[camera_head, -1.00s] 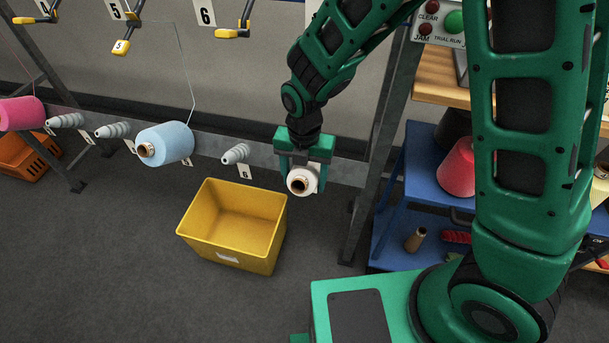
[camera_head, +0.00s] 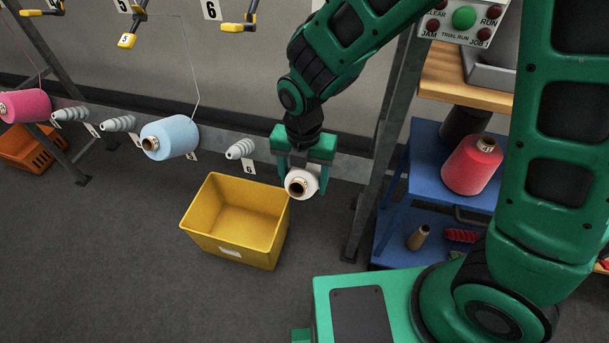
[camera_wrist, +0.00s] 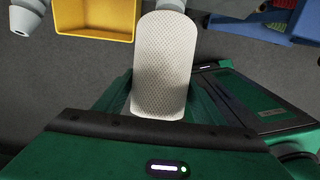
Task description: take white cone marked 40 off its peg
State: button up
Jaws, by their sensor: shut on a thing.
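My gripper (camera_head: 302,172) points down and is shut on a white cone (camera_head: 301,184), one finger on each side. The cone's brown tube end faces the head camera with a dark, open hole, and no peg tip shows in it. The mark on the cone is too small to read. In the wrist view the white cone (camera_wrist: 165,65) fills the space between the fingers. A bare grey ribbed peg (camera_head: 240,149) above label 6 is to the left of the cone, apart from it. What lies directly behind the cone is hidden.
A yellow bin (camera_head: 209,252) stands on the floor below and left of the cone. A light blue cone (camera_head: 175,137) and a pink cone (camera_head: 25,105) sit on pegs further left. A blue shelf (camera_head: 397,215) with a red cone (camera_head: 470,165) stands at the right.

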aim_at(296, 194)
jog(key=shift+s+a+r, duration=0.35)
jog(key=shift+s+r, duration=0.4)
jog(key=shift+s, duration=0.25)
jog(key=shift+s+a+r, duration=0.35)
jog(key=shift+s+r, duration=0.35)
jog(key=shift+s, duration=0.25)
jog(key=shift+s+a+r, duration=0.35)
jog(key=shift+s+r, duration=0.4)
jog(key=shift+s, duration=0.25)
